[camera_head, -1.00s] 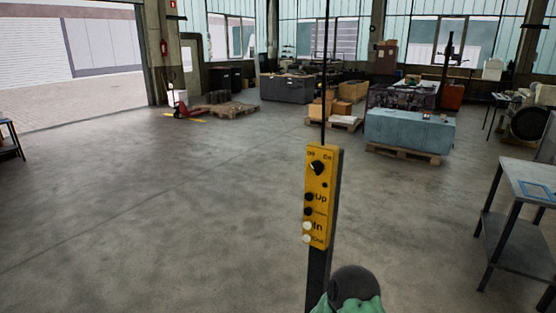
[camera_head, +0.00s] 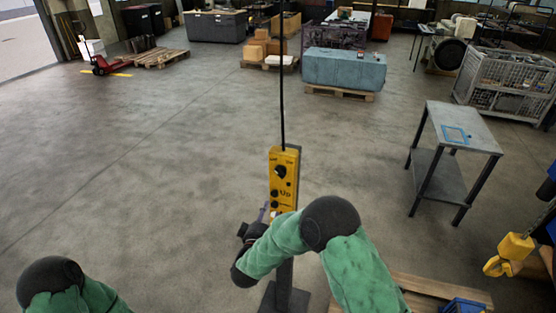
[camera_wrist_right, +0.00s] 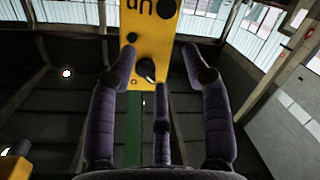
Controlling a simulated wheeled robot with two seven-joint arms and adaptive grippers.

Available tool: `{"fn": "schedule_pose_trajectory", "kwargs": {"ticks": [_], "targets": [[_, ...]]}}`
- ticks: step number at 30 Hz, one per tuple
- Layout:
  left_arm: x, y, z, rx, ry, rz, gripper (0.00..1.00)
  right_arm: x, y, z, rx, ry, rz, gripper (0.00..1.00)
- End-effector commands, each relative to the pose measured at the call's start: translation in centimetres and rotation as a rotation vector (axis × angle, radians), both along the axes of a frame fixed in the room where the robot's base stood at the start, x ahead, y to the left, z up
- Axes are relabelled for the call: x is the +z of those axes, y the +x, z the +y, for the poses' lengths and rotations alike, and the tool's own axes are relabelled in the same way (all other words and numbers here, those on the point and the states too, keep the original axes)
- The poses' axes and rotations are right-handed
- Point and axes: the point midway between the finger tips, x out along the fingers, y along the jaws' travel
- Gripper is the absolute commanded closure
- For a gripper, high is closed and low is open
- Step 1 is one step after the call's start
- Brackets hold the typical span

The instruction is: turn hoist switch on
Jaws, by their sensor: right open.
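Which label the switch points at is too small to tell. In the right wrist view the box (camera_wrist_right: 150,30) is upside down and the switch (camera_wrist_right: 146,70) lies between the spread fingers. My right gripper (camera_wrist_right: 160,72) is open and empty, with fingers on both sides of the switch; contact is unclear. In the head view my right arm hides the box's lower part. My left gripper is out of view.
A grey metal table (camera_head: 460,130) stands to the right, with a wire cage (camera_head: 505,85) behind it. A yellow hook (camera_head: 497,266) hangs at the lower right. A blue block (camera_head: 345,68) sits on a pallet at the back. The floor on the left is clear.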

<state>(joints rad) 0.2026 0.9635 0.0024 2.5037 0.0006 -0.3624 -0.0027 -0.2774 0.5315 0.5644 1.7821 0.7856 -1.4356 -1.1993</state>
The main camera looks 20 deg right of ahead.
Motion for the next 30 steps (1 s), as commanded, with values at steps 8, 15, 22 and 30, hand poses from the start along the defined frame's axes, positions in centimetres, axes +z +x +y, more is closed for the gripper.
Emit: {"fn": "schedule_pose_trajectory", "kwargs": {"ticks": [8, 15, 22, 30], "targets": [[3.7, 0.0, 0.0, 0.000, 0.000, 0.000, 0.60, 7.9, -0.4, -0.1, -0.091, -0.118, -0.055, 0.51], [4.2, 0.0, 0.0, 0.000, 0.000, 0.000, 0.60, 8.2, 1.0, -1.2, -0.102, -0.129, -0.057, 0.51], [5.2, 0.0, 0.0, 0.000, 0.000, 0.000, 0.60, 8.3, 4.4, -3.5, -0.103, -0.129, -0.058, 0.51], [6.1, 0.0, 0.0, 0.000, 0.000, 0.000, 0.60, 8.2, 7.6, -5.5, -0.100, -0.127, -0.058, 0.51]]}}
